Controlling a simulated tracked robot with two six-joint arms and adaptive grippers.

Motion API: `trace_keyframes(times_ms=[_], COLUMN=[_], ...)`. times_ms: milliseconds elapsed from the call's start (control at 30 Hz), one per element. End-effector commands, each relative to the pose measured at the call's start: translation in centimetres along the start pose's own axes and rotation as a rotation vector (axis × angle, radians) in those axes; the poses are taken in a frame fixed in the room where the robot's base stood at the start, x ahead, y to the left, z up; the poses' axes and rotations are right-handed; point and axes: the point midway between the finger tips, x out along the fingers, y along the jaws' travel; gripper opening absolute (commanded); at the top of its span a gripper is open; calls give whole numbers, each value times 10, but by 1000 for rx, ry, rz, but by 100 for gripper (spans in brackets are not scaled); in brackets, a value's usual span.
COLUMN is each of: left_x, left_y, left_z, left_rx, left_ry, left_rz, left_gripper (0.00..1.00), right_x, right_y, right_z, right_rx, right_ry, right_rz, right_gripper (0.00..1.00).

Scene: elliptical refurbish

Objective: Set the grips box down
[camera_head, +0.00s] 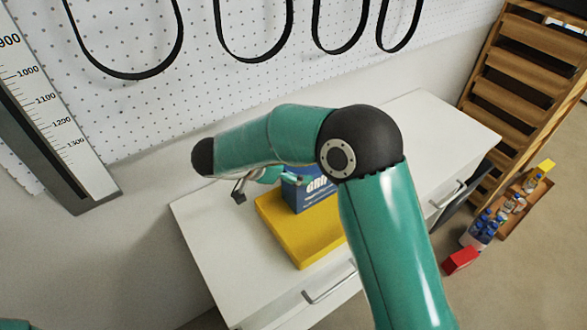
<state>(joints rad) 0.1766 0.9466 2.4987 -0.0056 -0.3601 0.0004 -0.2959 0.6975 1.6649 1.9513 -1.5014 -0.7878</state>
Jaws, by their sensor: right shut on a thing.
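The grips box (316,196) is blue with white lettering, partly hidden behind my right arm. It is at or just above a yellow block (305,240) on the white cabinet; I cannot tell whether it touches. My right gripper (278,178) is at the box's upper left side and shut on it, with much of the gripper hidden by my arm. My left gripper is out of view.
The white cabinet top (220,235) is clear left of the yellow block and at the back right (430,125). A pegboard (200,80) with hanging black belts stands behind. A wooden rack (525,75), a crate of bottles (515,205) and a red box (461,261) are at right.

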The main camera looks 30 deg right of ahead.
Motion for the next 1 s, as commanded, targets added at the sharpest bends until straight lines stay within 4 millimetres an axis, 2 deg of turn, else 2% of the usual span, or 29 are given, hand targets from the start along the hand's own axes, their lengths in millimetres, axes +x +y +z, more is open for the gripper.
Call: trace_keyframes(times_ms=[200,233,367,767,867,1000], left_x=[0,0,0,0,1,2], left_y=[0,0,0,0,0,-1], left_z=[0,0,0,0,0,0], left_rx=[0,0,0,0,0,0], left_ry=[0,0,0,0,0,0], left_rz=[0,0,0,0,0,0], left_gripper=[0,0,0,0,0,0], right_x=[0,1,1,-1,-8,-28], right_y=[0,0,0,0,0,-1], right_z=[0,1,1,1,1,1], right_rx=[3,2,2,2,2,3], right_ry=[0,-1,0,0,0,0], right_rz=[-1,-1,-1,-1,-1,-4], right_gripper=[27,74,96,97,97,97])
